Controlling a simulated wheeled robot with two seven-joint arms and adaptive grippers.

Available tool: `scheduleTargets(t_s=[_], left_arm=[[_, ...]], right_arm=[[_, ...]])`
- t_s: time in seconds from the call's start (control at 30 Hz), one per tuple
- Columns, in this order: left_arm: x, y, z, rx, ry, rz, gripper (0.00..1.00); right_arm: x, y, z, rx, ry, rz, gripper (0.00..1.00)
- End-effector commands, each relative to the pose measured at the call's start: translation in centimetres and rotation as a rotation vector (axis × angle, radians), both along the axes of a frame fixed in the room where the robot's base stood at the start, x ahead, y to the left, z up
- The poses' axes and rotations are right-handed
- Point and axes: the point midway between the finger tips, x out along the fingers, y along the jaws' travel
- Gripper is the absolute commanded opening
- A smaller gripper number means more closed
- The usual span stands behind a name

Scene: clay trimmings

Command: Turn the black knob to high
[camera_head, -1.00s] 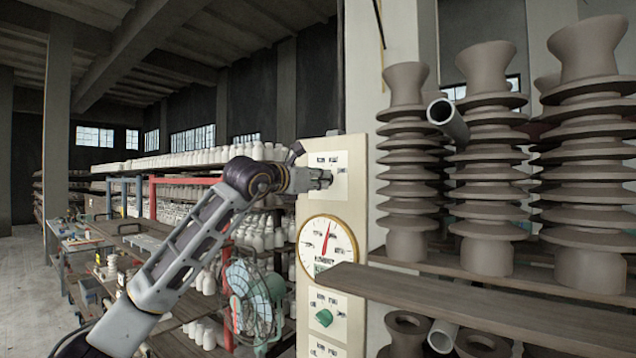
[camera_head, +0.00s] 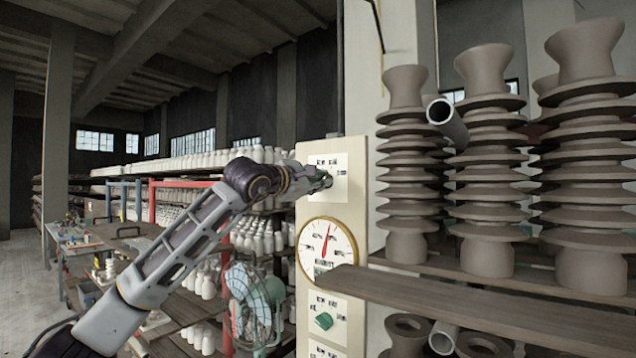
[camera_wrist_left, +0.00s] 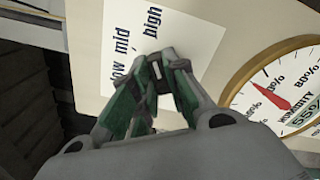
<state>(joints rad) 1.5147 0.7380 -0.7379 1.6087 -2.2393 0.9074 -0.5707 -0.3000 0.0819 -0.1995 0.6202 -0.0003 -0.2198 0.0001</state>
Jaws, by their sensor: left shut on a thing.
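The black knob (camera_wrist_left: 157,72) sits on a white label printed low, mid and high (camera_head: 341,165), near the top of the cream panel (camera_head: 363,215). My left gripper (camera_head: 326,180) reaches it from the left. In the left wrist view my left gripper (camera_wrist_left: 158,66) has its green-padded fingers closed around the knob. A short white mark shows on the knob between the fingertips; which word it points to I cannot tell. In the head view my fingers hide most of the knob. My right gripper is not in view.
A round humidity dial (camera_head: 327,250) with a red needle is just below on the panel. A green knob (camera_head: 323,321) is lower down. A plank (camera_head: 480,310) juts out at right, under stacked clay insulators (camera_head: 487,160). A green fan (camera_head: 253,300) stands left of the panel.

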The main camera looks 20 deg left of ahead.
Motion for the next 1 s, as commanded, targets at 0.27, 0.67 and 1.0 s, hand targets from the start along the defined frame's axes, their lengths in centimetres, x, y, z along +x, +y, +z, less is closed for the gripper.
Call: scheduleTargets(t_s=[0.27,0.67,1.0], left_arm=[[0.05,-0.03,-0.24,0.132,-0.043,0.000,0.00],[0.07,-0.05,-0.30,0.180,-0.059,0.000,0.00],[0.06,-0.07,-0.27,0.178,-0.060,0.000,0.32]], right_arm=[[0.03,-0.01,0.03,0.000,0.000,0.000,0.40],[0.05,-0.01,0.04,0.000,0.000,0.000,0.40],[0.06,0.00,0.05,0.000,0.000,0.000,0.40]])
